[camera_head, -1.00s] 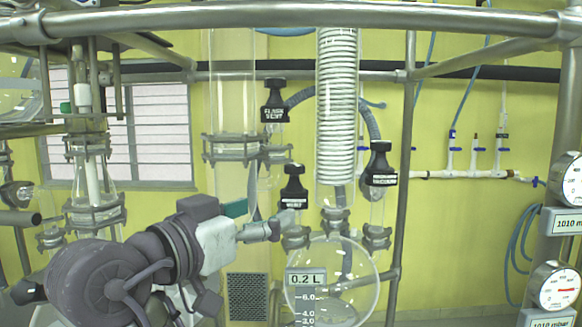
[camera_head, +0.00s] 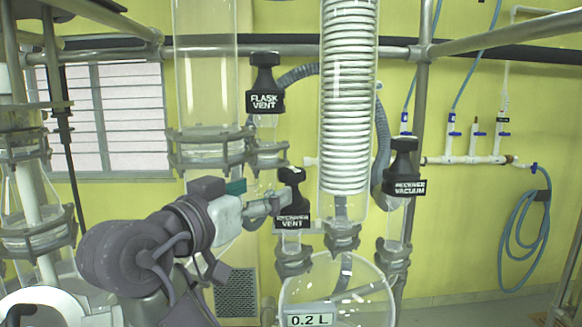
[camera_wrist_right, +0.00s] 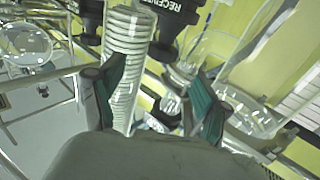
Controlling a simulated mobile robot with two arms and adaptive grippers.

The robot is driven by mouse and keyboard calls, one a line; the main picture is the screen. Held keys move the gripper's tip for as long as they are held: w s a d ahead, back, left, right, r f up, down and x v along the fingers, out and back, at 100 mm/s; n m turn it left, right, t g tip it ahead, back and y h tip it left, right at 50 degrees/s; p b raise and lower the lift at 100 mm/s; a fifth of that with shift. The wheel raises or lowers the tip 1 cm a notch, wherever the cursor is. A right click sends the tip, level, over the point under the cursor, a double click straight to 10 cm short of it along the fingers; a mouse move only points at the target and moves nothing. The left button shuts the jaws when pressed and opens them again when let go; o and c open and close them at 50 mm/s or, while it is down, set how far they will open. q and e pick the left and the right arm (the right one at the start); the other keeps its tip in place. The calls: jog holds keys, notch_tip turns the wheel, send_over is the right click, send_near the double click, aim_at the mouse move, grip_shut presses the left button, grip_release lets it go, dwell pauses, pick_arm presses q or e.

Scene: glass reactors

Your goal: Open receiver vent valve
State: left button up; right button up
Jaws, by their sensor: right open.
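The receiver vent valve has a black handle labelled "RECEIVER VENT" (camera_head: 292,215), in the middle of the head view above the round receiver flask (camera_head: 345,290). My right gripper (camera_head: 282,203) reaches in from the lower left, with its fingertips at the handle and partly covering it. I cannot tell whether they touch it. In the right wrist view the jaws (camera_wrist_right: 158,92) stand apart with teal pads, nothing clearly between them. A black handle marked "RECEIVER" (camera_wrist_right: 168,12) shows at the top there; its second word is cut off. My left gripper is not in view.
The flask vent handle (camera_head: 265,90) is above, and the receiver vacuum handle (camera_head: 403,172) is to the right. A glass coil condenser (camera_head: 347,110) stands between them. Metal frame bars (camera_head: 425,120) surround the glassware. A blue hose (camera_head: 525,230) hangs on the right wall.

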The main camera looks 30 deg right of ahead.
aim_at(284, 181)
jog(key=p+x, duration=0.1)
jog(key=x, duration=0.3)
jog(key=shift+w+d+r+p, duration=0.15)
jog(key=shift+w+d+p, duration=0.1)
jog(key=shift+d+p, duration=0.15)
jog(key=p+x, duration=0.2)
jog(key=x, duration=0.2)
jog(key=shift+w+d, duration=0.1)
jog(key=shift+w, duration=0.1)
jog(key=shift+d, duration=0.3)
jog(key=shift+w+d+f, duration=0.15)
jog(key=shift+d+f, duration=0.05)
jog(key=shift+f, duration=0.05)
jog(key=shift+w+f, duration=0.1)
jog(key=shift+c, duration=0.3)
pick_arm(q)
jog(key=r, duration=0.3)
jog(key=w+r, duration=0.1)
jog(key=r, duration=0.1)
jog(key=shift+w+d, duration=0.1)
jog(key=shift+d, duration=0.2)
pick_arm(e)
jog(key=c, duration=1.1)
